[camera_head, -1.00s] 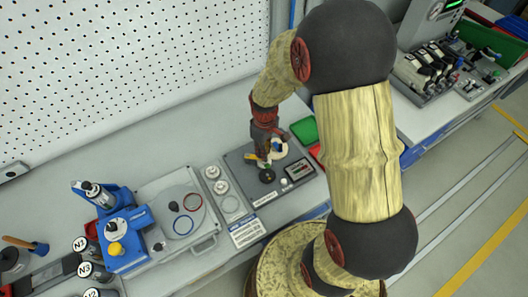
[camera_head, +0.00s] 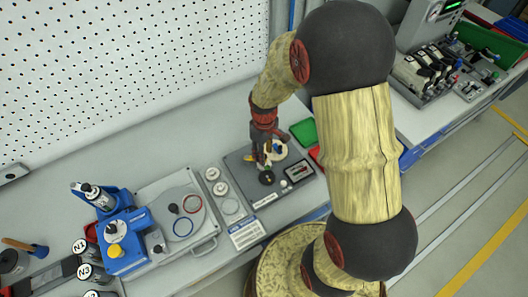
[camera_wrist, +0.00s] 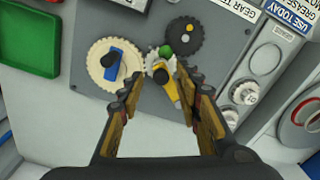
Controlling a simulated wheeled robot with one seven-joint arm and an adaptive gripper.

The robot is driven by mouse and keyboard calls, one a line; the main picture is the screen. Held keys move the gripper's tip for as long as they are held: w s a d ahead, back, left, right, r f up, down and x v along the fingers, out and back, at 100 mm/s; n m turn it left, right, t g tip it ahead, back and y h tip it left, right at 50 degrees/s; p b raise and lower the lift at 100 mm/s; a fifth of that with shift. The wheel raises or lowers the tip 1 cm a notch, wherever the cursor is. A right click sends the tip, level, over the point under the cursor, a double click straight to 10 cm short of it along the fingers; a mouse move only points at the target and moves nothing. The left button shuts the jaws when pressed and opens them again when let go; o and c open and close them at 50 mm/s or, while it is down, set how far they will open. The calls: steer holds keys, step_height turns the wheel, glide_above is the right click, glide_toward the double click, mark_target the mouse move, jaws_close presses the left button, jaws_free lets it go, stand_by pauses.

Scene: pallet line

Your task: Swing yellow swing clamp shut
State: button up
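The yellow swing clamp (camera_wrist: 171,88) is a short yellow arm with a dark knob at one end. In the wrist view it lies over a small pale gear, between my fingertips and closer to the right finger. My gripper (camera_wrist: 158,82) is open, its fingers spread on either side of the clamp; I cannot tell whether the right finger touches it. In the head view my gripper (camera_head: 262,158) hangs over the grey gear plate (camera_head: 270,205) and partly hides the clamp.
A blue clamp (camera_wrist: 120,55) with a black knob sits on a large cream gear (camera_wrist: 98,72) left of the yellow clamp. A green knob (camera_wrist: 166,50) and a dark gear (camera_wrist: 184,36) are just beyond. A green tray (camera_wrist: 28,42) stands left; white knobs (camera_wrist: 244,93) stand right.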

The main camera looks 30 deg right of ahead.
step_height(320, 180, up, 12)
stand_by(0.6)
stand_by(0.5)
steer(key=s+a+r+m+t+b, duration=0.2)
steer(key=s+a+r, duration=0.1)
steer(key=s+r, duration=0.3)
steer(key=s+a+r+m+t+b, duration=0.3)
steer(key=s+r, duration=0.3)
steer(key=s, duration=0.4)
steer(key=shift+a+r+t, duration=0.25)
steer(key=shift+a+t, duration=0.05)
steer(key=shift+a, duration=0.1)
